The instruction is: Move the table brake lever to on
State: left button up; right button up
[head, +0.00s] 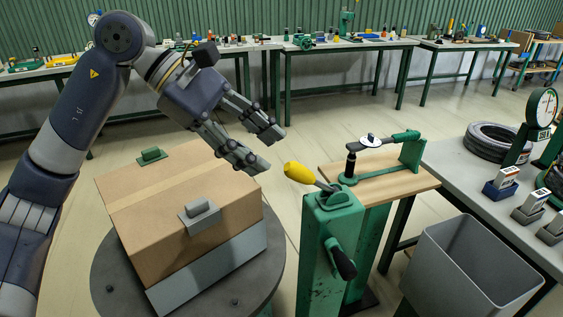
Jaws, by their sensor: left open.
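A lever with a yellow knob (299,173) sits on top of a green post (330,235) beside a round dark turntable (110,270). The lever leans to the left in the head view, its knob toward the turntable. I see no readable on or off mark. My left gripper (264,150) comes in from the left above the turntable, open and empty. Its fingertips are up and to the left of the yellow knob, apart from it. My right gripper is not in view.
A cardboard box (150,235) with green and grey clamps stands on the turntable. A black handle (342,260) juts from the post's side. Behind it is a small wooden-topped stand (400,183). A grey bin (470,265) and a bench with a tyre (490,142) are at right.

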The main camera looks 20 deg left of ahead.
pick_arm(q)
jog(key=shift+v, duration=2.15)
